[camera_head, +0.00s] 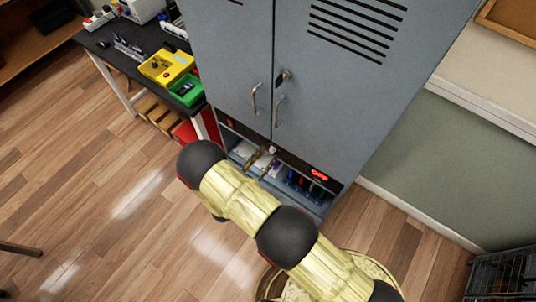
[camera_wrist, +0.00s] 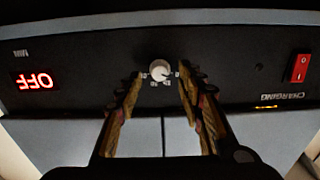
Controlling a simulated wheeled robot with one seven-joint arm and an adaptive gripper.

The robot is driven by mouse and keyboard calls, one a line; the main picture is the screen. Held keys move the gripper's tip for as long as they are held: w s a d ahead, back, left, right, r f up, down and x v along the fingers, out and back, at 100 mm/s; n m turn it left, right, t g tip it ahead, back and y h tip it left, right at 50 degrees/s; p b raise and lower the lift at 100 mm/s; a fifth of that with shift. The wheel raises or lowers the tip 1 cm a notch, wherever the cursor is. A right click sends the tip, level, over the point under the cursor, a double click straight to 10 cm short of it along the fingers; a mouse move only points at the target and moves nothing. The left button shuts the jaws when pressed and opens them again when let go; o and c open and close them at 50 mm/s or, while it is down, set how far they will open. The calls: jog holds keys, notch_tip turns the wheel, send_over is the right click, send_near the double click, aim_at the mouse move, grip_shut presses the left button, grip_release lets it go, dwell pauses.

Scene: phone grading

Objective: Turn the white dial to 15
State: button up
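The white dial (camera_wrist: 160,71) sits on a dark panel in the wrist view, which shows the panel upside down. Small white numbers ring it, too small to read surely. My gripper (camera_wrist: 160,77) is open, with one fingertip on each side of the dial. Gaps show between the fingertips and the dial, and I cannot tell the depth between them. In the head view my gripper (camera_head: 260,161) is at the panel low on the grey cabinet (camera_head: 235,70), and the dial cannot be made out there.
The panel has a lit red display (camera_wrist: 38,81) reading OFF, a red rocker switch (camera_wrist: 301,68) and a "CHARGING" label. Below the panel is an open shelf with several devices (camera_head: 305,186). A dark table (camera_head: 115,50) with a yellow bin (camera_head: 165,64) and a green bin (camera_head: 187,91) stands left.

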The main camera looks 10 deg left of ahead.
jog(key=shift+w+d, duration=0.25)
jog(key=shift+w, duration=0.4)
jog(key=c, duration=0.3)
grip_shut()
